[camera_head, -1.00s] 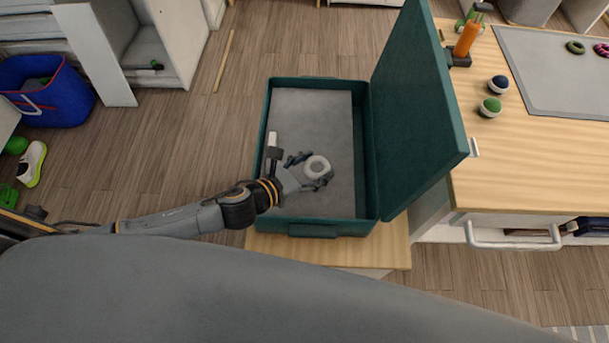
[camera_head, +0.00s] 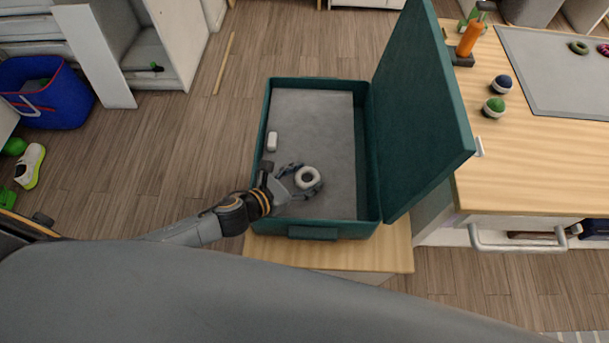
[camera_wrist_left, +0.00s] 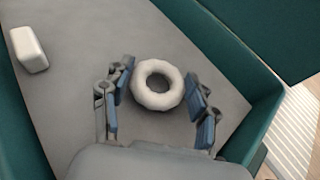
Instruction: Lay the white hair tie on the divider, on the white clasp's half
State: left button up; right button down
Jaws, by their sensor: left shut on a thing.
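The white hair tie (camera_head: 316,183), a thick ring, is held between the fingers of my left gripper (camera_head: 304,179). In the left wrist view the hair tie (camera_wrist_left: 157,102) sits between the blue-padded fingers, over the grey divider (camera_wrist_left: 85,60). I cannot tell whether it touches the divider. The divider (camera_head: 318,120) is a flat grey panel inside the open teal case. The white clasp (camera_head: 272,141), a small rounded block, lies near its left edge, beyond my gripper; it also shows at upper left in the wrist view (camera_wrist_left: 30,50). My right gripper is not in view.
The teal case (camera_head: 367,150) has raised walls, and its lid (camera_head: 415,120) stands up on the right. It rests on a wooden surface (camera_head: 375,257). A wooden counter (camera_head: 545,165) with balls and other items stands to the right. Most of the divider is clear.

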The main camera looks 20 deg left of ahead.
pick_arm(q)
jog(key=shift+f, duration=0.5)
jog(key=o, duration=0.8)
jog(key=shift+r, duration=0.1)
jog(key=shift+r, duration=0.25)
jog(key=shift+r+p, duration=0.45)
jog(key=shift+r, duration=0.1)
jog(key=v, duration=0.7)
jog(key=b+v, duration=0.1)
jog(key=v, duration=0.2)
jog(key=shift+s+a+f, duration=0.15)
jog(key=shift+s+a, duration=0.15)
jog(key=shift+s, duration=0.1)
jog(key=shift+s+a+r, duration=0.25)
jog(key=shift+s, duration=0.15)
